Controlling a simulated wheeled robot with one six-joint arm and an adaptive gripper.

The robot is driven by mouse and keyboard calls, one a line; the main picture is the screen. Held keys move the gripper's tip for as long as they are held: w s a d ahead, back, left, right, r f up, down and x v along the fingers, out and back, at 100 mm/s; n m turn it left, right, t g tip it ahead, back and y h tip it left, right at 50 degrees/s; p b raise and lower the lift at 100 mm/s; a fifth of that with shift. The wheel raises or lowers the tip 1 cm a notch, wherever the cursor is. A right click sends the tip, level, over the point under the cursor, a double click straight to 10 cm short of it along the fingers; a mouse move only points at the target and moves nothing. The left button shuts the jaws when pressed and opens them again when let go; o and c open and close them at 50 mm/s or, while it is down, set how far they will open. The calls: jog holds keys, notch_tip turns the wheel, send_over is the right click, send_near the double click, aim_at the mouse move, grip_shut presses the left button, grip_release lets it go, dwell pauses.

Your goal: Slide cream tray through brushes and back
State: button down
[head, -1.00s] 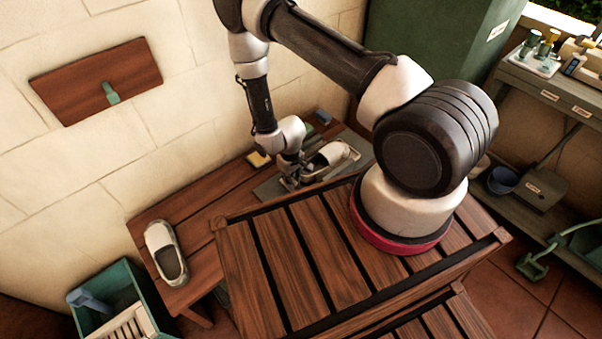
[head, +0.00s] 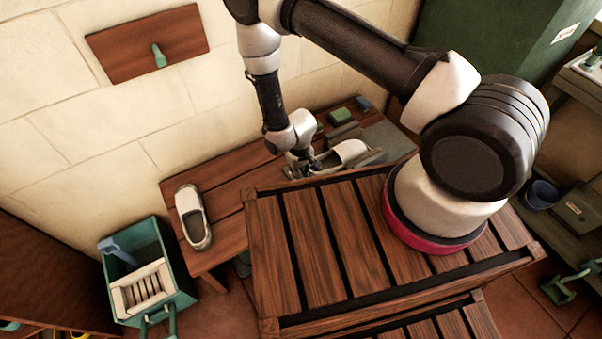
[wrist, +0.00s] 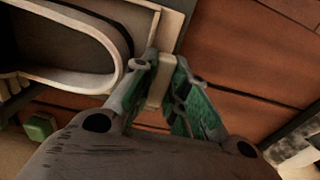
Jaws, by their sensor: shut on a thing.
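My gripper (wrist: 160,95) has green-padded fingers, shut on a narrow cream grip (wrist: 158,88) at the edge of the cream tray (wrist: 172,18). A white slip-on shoe (wrist: 116,48) with a dark inside lies along the tray. In the head view my gripper (head: 303,166) is low over the wooden bench, beside the same shoe (head: 352,151). The tray is mostly hidden there by the shoe and my arm. Green blocks, possibly the brushes (head: 340,116), show behind my wrist. Whether the tray touches them cannot be told.
A second white shoe (head: 193,217) lies on the bench's left end (head: 228,234). A teal crate (head: 182,299) stands on the floor to its left. A slatted wooden surface (head: 330,240) fills the foreground. A wooden board with a green peg (head: 159,55) hangs on the wall.

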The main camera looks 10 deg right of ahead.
jog(key=c, duration=1.7)
grip_release()
jog(key=shift+s+a, duration=0.1)
jog(key=shift+a, duration=0.2)
notch_tip(320, 180, up, 12)
jog(key=shift+s, duration=0.1)
